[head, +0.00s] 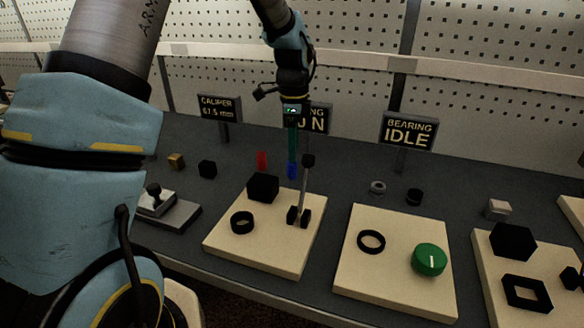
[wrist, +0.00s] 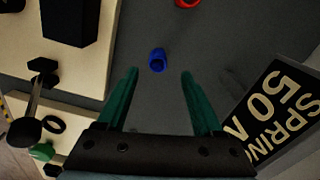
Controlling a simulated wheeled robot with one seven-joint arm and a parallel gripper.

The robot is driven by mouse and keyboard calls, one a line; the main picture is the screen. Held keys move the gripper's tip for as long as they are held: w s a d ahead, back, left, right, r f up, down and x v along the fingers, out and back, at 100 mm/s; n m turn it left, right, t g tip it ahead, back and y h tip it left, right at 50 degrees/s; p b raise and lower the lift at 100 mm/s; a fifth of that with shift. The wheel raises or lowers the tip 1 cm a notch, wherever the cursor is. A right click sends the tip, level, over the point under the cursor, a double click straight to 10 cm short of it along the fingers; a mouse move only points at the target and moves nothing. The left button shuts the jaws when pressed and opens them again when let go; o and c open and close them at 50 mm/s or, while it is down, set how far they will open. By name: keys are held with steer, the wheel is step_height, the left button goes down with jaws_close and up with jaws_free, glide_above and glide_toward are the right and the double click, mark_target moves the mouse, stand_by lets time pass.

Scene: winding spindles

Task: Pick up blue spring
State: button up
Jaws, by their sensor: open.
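The blue spring (head: 292,171) is a small blue cylinder on the dark grey bench, behind the middle cream board in the head view. In the wrist view the blue spring (wrist: 157,60) lies ahead of my fingertips, roughly centred between the two green fingers, and its round open end shows. My gripper (wrist: 158,72) is open and empty, its fingers apart on either side of the spring's line. In the head view my gripper (head: 292,150) points down above the spring. I cannot tell the exact height between them.
A red cylinder (head: 262,160) stands close by; it also shows in the wrist view (wrist: 187,3). The spring sign (wrist: 285,112) stands near my right finger. A cream board (head: 275,258) with a black block (head: 263,188) and a lever (head: 305,190) lies in front.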

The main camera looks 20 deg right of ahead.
mark_target(291, 166)
steer(key=shift+s+a+f+p, duration=0.15)
steer(key=shift+f+p, duration=0.45)
steer(key=shift+f, duration=1)
steer(key=shift+w+a+f+p, duration=0.15)
steer(key=shift+f+p, duration=0.4)
steer(key=shift+f, duration=1.05)
steer(key=shift+s, duration=0.1)
jaws_close()
